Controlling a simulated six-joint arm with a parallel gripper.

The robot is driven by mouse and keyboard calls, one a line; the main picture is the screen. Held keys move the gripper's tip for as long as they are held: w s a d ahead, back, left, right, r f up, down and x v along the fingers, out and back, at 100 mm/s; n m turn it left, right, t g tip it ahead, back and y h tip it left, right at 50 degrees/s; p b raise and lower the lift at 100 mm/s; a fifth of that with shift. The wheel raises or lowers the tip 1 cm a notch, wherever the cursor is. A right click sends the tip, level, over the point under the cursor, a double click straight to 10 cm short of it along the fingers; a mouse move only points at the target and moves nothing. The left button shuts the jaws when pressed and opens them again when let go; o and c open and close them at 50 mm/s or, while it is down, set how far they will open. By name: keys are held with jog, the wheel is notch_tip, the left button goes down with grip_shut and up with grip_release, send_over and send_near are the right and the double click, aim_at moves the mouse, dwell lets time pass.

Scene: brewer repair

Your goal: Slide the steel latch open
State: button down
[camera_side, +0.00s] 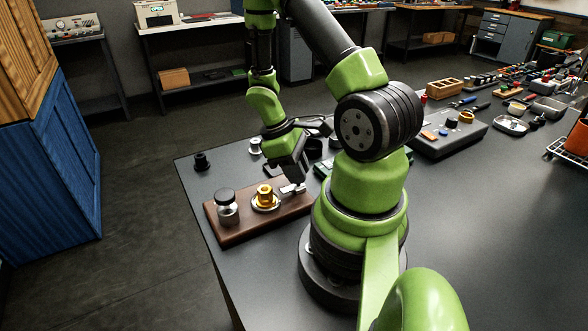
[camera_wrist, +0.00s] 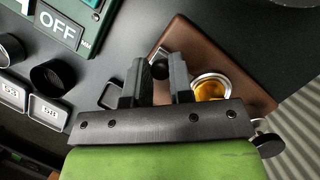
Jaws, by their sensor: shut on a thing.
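The steel latch (camera_side: 292,189) lies on the right end of a brown wooden board (camera_side: 240,233) in the side view. My gripper (camera_side: 297,181) points down at the latch. In the wrist view my gripper (camera_wrist: 160,82) has its two dark fingers on either side of a small dark knob (camera_wrist: 160,70), and it is shut on the latch there. The fingers hide most of the latch, and how far it is slid cannot be told.
A brass fitting (camera_side: 265,194) in a round steel rim is close beside my gripper on the board. A steel knob with a dark cap (camera_side: 227,206) stands at the board's left end. A green OFF panel (camera_wrist: 62,30) and small labelled trays (camera_wrist: 47,112) lie nearby.

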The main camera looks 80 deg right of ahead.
jog(key=c, duration=1)
grip_release()
jog(key=shift+d, duration=0.15)
jog(key=v, duration=1)
jog(key=shift+r, duration=0.1)
